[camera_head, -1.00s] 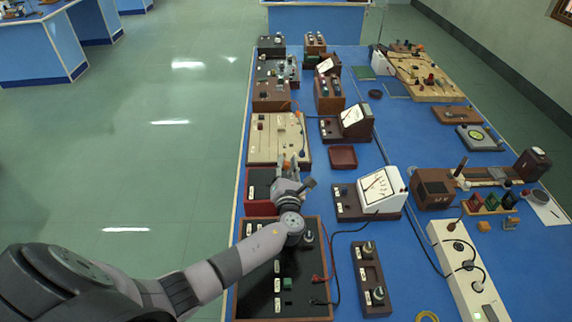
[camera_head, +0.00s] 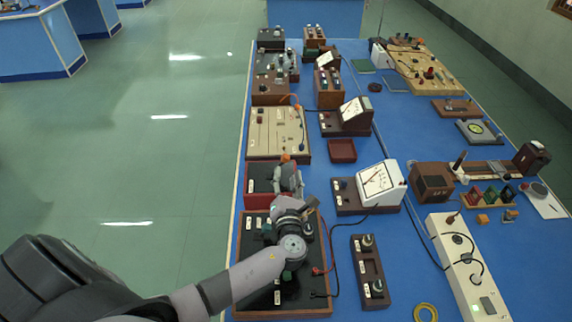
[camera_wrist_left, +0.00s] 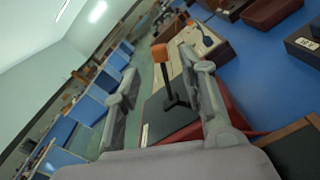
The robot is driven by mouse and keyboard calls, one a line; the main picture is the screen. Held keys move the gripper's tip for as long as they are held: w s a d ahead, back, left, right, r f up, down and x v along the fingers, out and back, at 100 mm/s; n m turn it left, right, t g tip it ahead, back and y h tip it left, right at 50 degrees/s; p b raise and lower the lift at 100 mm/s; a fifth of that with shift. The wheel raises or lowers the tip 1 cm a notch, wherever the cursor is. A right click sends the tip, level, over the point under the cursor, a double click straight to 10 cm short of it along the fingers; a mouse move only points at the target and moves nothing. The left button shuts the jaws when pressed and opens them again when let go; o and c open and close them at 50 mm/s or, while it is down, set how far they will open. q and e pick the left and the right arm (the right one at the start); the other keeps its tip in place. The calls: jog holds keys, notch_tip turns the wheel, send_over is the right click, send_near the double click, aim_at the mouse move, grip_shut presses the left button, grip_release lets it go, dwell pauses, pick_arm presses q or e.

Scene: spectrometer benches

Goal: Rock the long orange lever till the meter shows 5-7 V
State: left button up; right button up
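The orange-tipped lever shows in the left wrist view as an orange knob (camera_wrist_left: 160,53) on a black stem, standing on a dark-topped box with red sides (camera_wrist_left: 168,118). In the head view the knob (camera_head: 286,158) shows just beyond my left gripper (camera_head: 287,180), above the red box (camera_head: 247,184). My left gripper (camera_wrist_left: 163,72) is open, its fingers apart on either side of the lever; I cannot tell whether either touches it. A white meter (camera_head: 381,182) stands right of the gripper on a brown base; its needle is too small to read.
A dark board with knobs (camera_head: 247,285) lies under my left arm, its wires running rightward. A second meter (camera_head: 352,110) stands farther back, beyond a red tray (camera_head: 342,150). A two-knob block (camera_head: 369,272) and white power strip (camera_head: 457,262) are at right. Blue tabletop is bare between them.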

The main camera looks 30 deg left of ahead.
pick_arm(q)
jog(key=v, duration=0.4)
dwell(1.6)
